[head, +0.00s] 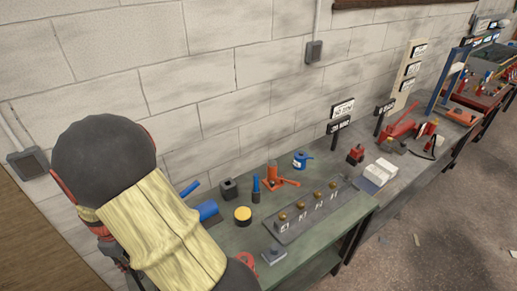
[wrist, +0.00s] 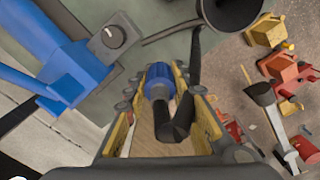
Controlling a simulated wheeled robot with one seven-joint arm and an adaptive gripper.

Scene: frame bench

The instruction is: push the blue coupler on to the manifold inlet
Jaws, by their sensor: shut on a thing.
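The blue coupler (wrist: 157,78) is between the yellow-padded fingers of my gripper (wrist: 161,92) in the wrist view, with a black hose (wrist: 182,118) curving from it. My gripper is shut on the coupler. A grey block with a round fitting (wrist: 113,36) shows up and left of the coupler, beside a large blue vise-like body (wrist: 62,72); it may be the manifold with its inlet. The coupler appears apart from that fitting. In the head view my arm hides the gripper and coupler. Part of the blue body (head: 207,210) shows beside my arm.
The green bench (head: 345,215) holds a grey plate with brass studs (head: 305,211), a yellow-topped round tin (head: 243,215), a dark block (head: 229,188), an orange jack-like tool (head: 272,180) and a small grey block (head: 273,256). A block wall stands behind. The floor at right is mostly clear.

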